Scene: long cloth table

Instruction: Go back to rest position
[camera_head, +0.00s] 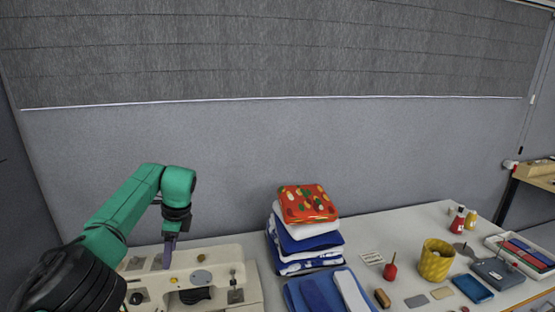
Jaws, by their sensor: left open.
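My left arm comes in from the lower left in green and black. Its left gripper (168,250) points down over a cream sewing machine (215,258) at the table's left part. The gripper is open, seen nearly edge-on, and no object shows in it. Whether its tips touch the machine I cannot tell. My right gripper is not in view.
To the right are a yellow basket (436,262), a red pincushion (390,270), bottles (458,222) and a case (527,254). A grey wall (250,150) stands behind.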

